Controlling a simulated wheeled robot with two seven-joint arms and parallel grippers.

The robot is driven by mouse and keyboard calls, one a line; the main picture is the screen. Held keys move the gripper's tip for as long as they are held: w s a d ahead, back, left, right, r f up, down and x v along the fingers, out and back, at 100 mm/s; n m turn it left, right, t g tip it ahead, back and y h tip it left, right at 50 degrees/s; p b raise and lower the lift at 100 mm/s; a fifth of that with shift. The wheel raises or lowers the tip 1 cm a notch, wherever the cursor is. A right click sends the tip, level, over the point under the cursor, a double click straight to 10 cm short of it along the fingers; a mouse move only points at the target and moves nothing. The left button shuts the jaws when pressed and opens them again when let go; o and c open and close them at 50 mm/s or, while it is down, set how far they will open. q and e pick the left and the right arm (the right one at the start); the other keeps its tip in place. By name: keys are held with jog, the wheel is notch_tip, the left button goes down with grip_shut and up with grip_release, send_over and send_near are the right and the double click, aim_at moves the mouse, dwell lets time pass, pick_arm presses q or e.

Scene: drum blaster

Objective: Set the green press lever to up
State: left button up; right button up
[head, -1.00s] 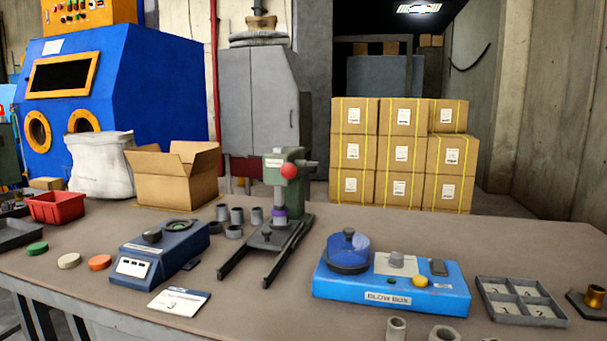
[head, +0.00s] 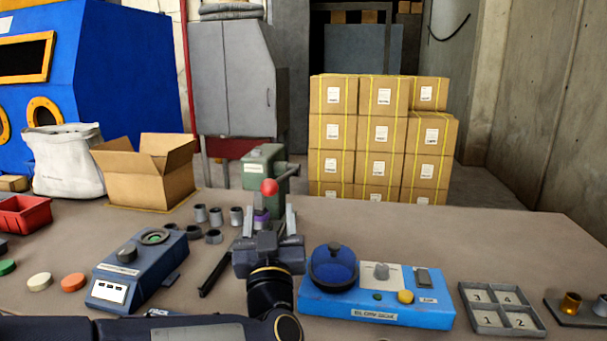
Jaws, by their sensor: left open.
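The green press (head: 258,165) stands near the far edge of the table, mid-picture. Its lever ends in a red ball knob (head: 269,187), which shows at the front of the press, below the top of its head. A purple part (head: 261,214) shows under the head. My left gripper (head: 269,219) is in front of the press, pointing away from me, with its two fingers spread and nothing seen between them. The knob appears just above and between the fingertips; I cannot tell the gap in depth. My gripper and wrist hide most of the press base. My right gripper is not in view.
A blue blow box (head: 375,314) stands right of my gripper, and a dark blue device (head: 138,265) stands left. Several grey cups sit left of the press. A grey numbered tray (head: 478,318) is at right. The table behind the blow box is clear.

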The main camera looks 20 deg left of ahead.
aim_at(270, 194)
pick_arm(q)
jog(key=x, duration=0.8)
jog(key=shift+s+r, duration=0.1)
jog(key=shift+s, duration=0.05)
grip_shut()
